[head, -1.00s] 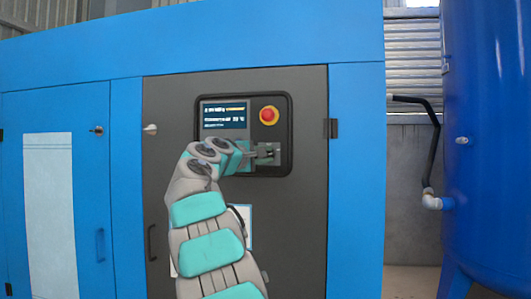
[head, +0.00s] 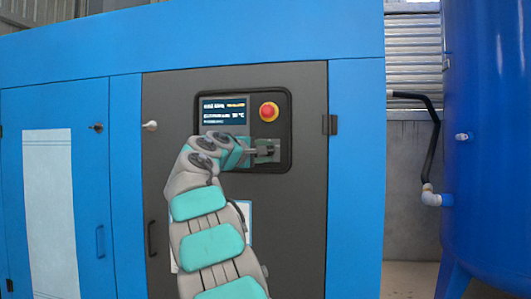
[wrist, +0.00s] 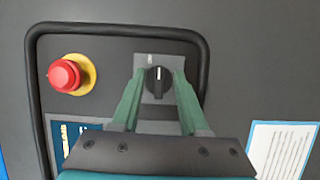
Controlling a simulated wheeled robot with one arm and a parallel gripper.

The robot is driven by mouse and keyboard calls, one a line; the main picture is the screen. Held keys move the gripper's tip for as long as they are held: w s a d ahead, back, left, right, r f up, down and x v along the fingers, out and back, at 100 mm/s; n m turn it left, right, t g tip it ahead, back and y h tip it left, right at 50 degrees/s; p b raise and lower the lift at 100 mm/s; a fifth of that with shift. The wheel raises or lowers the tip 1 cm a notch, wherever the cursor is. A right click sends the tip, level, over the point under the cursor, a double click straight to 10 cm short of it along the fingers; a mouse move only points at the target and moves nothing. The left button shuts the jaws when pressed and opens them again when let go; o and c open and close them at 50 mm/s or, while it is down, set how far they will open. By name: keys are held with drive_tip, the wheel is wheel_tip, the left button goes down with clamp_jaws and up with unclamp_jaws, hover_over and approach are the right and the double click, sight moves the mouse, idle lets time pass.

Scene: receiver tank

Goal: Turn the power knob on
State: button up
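The power knob (wrist: 158,82) is a round black rotary switch on a grey plate, with a white mark pointing toward the top of the wrist view. My gripper (wrist: 160,77) is open, one green finger on each side of the knob. Gaps show between the fingers and the knob, so it is not clamped. In the head view my gripper (head: 264,151) is at the lower right of the control panel (head: 285,135), where it largely hides the knob.
A red emergency button (head: 268,111) is just above the gripper. A lit display (head: 223,108) is up and left. A dark cabinet door (head: 300,220) surrounds the panel; a blue tank (head: 490,140) stands at the right.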

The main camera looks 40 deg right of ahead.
drive_tip(key=b+v, duration=0.1)
drive_tip(key=v, duration=0.6)
drive_tip(key=shift+s+a, duration=0.15)
drive_tip(key=shift+a, duration=0.2)
idle(0.4)
drive_tip(key=s+a+f+m+g+y, duration=0.1)
drive_tip(key=s+a+f+y, duration=0.2)
drive_tip(key=s+f, duration=0.5)
drive_tip(key=s+a+f+g+y, duration=0.1)
drive_tip(key=s+a+f+y, duration=0.25)
drive_tip(key=f, duration=0.95)
drive_tip(key=s+a+f+m+g+y, duration=0.1)
drive_tip(key=s+a+f+y, duration=0.3)
drive_tip(key=f, duration=0.6)
drive_tip(key=s+a+f+g+y, duration=0.2)
drive_tip(key=s+a+f+y, duration=0.1)
drive_tip(key=s+a+f, duration=0.7)
drive_tip(key=s+a+f+m+g+y, duration=0.1)
drive_tip(key=s+a+f+g+y, duration=0.1)
drive_tip(key=s+a+f, duration=0.8)
drive_tip(key=s+y, duration=0.1)
drive_tip(key=s, duration=0.5)
drive_tip(key=shift+a+y, duration=0.35)
drive_tip(key=shift+a, duration=0.05)
